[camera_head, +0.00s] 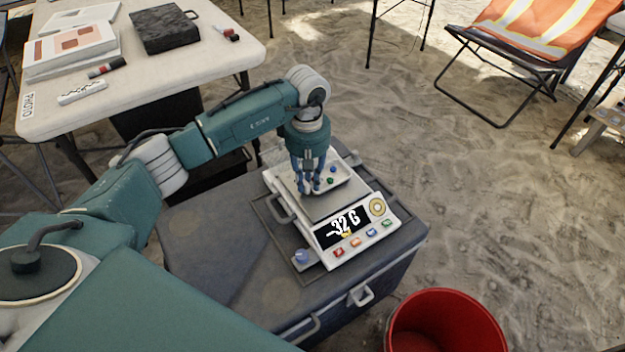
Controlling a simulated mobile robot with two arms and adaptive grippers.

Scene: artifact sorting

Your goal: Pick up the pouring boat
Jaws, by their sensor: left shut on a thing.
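The pouring boat (342,176) is a small white tray over the pan of a digital scale (322,254), with a few blue and green beads in it. My left gripper (310,188) points down and is shut on the boat's left side. The gripper and wrist hide part of the boat. I cannot tell how far the boat is above the pan. The scale display (343,226) reads "-32 G". My right gripper is not in view.
The scale stands on a dark grey case (225,265) with handles. A red bucket (447,318) stands on the sand at the lower right. A white table (190,62) with papers, markers and a dark box is at upper left. A folding chair (535,40) is at upper right.

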